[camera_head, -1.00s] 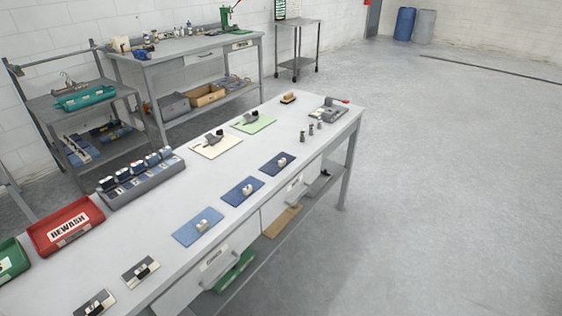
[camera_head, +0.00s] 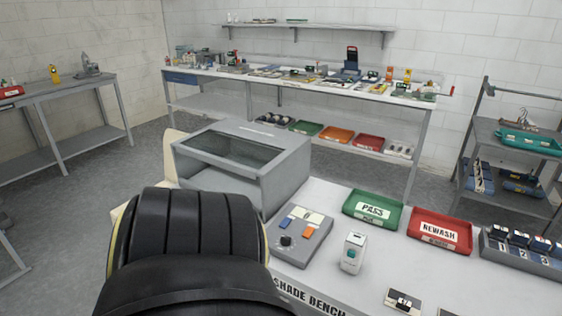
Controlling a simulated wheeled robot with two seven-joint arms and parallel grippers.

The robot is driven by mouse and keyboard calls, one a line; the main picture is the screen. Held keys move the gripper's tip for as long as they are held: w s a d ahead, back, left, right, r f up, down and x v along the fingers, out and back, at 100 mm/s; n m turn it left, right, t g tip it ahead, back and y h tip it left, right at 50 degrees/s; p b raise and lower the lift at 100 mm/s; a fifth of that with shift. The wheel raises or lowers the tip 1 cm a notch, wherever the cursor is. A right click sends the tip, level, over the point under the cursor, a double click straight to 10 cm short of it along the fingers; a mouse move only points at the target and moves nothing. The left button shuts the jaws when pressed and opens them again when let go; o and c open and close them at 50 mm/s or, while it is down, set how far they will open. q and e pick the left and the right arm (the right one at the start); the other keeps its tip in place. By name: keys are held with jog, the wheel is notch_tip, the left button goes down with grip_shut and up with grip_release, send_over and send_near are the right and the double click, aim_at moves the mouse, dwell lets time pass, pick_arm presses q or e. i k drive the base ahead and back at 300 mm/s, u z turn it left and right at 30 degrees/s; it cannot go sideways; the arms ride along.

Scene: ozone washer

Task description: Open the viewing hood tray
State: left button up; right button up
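The viewing hood (camera_head: 246,165) is a grey box with a dark glass window in its sloped top. It stands on the left end of the shade bench (camera_head: 330,202). Its front shows a pale panel or opening (camera_head: 215,182), and I cannot tell whether this is the tray. A large black part of my own arm covers the lower left and hides the area in front of the hood. Neither gripper's fingers show.
Right of the hood are a grey control box (camera_head: 299,238), a small white device (camera_head: 353,253), a green PASS tray (camera_head: 373,208), a red REWASH tray (camera_head: 440,231) and a numbered rack (camera_head: 520,250). A long back table (camera_head: 300,82) and a side table (camera_head: 60,90) stand beyond.

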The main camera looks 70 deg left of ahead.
aim_at(213, 178)
jog(key=u, duration=2.95)
jog(key=k, duration=0.3)
jog(key=u, duration=0.7)
jog(key=i, duration=0.7)
jog(key=u, duration=0.15)
